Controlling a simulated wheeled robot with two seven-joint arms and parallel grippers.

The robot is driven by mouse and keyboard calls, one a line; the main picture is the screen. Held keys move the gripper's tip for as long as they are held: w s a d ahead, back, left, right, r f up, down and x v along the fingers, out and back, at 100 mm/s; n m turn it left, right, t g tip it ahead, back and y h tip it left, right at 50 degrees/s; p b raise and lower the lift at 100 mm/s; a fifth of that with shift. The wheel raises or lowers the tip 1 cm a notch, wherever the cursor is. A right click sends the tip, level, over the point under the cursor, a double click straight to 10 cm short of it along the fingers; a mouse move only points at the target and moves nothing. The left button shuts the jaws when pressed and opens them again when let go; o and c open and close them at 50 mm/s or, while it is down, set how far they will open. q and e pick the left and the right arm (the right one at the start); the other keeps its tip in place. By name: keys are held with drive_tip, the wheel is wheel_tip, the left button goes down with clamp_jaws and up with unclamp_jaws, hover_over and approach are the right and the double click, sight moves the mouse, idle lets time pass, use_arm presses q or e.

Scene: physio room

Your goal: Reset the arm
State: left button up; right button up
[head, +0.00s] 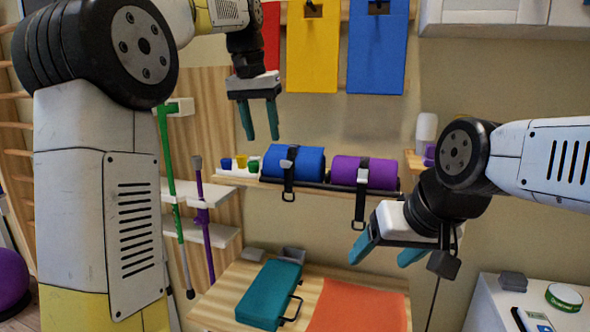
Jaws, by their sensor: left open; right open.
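My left gripper (260,119) is raised at the upper middle, in front of the wall below a red hanging panel. Its two teal fingers point down, apart and empty. My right gripper (387,254) is lower, at the right of the middle, above the right part of the wooden table. Its teal fingers are spread with nothing between them. My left arm fills the left of the view and bends high over to its gripper. My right arm comes in from the right edge.
A wooden table (222,297) below holds a teal case (270,293) and an orange mat (357,308). A shelf carries a blue roll (294,162) and a purple roll (364,172) with straps. Green and purple crutches (166,140) lean at left. A white cabinet (483,310) stands at lower right.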

use_arm(q)
drive_tip(key=s+a+f+n+t, duration=0.1)
drive_tip(key=s+a+f+t, duration=0.1)
drive_tip(key=s+f, duration=0.6)
drive_tip(key=s+a+f+n+t, duration=0.1)
drive_tip(key=s+a+f, duration=0.2)
drive_tip(key=s+f, duration=0.5)
drive_tip(key=s, duration=0.8)
drive_tip(key=shift+s+a+f+t+h, duration=0.3)
drive_tip(key=shift+s+a+t+h, duration=0.05)
drive_tip(key=shift+s+t+h, duration=0.05)
